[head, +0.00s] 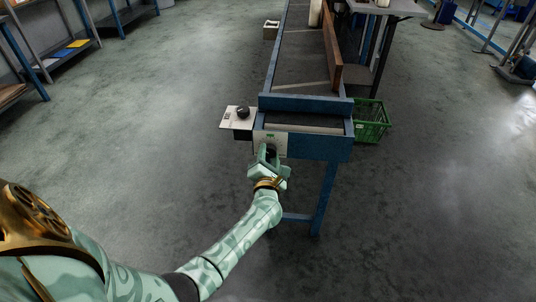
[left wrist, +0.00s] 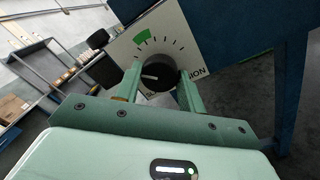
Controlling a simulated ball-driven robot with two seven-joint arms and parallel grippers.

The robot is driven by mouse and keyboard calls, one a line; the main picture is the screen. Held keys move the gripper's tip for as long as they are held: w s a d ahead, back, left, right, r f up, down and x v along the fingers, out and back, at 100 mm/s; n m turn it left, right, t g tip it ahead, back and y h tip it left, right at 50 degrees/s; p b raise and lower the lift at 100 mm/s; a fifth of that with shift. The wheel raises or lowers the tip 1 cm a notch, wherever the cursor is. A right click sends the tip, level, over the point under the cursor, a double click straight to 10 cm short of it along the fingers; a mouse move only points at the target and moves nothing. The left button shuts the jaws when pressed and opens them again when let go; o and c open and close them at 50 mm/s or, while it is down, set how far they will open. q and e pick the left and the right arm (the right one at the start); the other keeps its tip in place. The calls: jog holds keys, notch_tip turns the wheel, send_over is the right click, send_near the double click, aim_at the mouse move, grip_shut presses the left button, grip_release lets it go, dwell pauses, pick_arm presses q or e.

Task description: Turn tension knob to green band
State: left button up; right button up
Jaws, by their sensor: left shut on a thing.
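The tension knob (left wrist: 158,78) is a dark round knob on a white dial plate (left wrist: 177,30) with black tick marks. A green band (left wrist: 142,36) lies on the scale above the knob in the left wrist view. A white mark on the knob points left there, away from the green band. In the head view, the dial plate (head: 279,147) sits on the near end of the blue conveyor frame. My left gripper (head: 268,154) is shut on the knob, one finger on each side; its fingers also show in the left wrist view (left wrist: 159,85). My right gripper is out of view.
Another black knob (head: 242,112) stands on a small white panel (head: 230,122) left of the conveyor. A green basket (head: 371,122) is on the right. The conveyor's blue frame (head: 310,104) runs away from me.

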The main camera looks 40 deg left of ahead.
pick_arm(q)
jog(key=shift+m+p, duration=0.3)
jog(key=shift+m, duration=0.7)
jog(key=m, duration=0.2)
jog(key=shift+m+p, duration=0.4)
jog(key=shift+m+t, duration=0.3)
jog(key=shift+m, duration=0.2)
jog(key=shift+m+p, duration=0.45)
jog(key=shift+m, duration=0.75)
jog(key=shift+s+f+m+h, duration=0.1)
jog(key=shift+m+h, duration=0.2)
jog(key=shift+m, duration=0.5)
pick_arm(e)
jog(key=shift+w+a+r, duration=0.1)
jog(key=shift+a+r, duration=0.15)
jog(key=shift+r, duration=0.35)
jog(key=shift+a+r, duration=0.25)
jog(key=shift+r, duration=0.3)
pick_arm(q)
jog(key=o, duration=1)
jog(key=shift+c, duration=0.2)
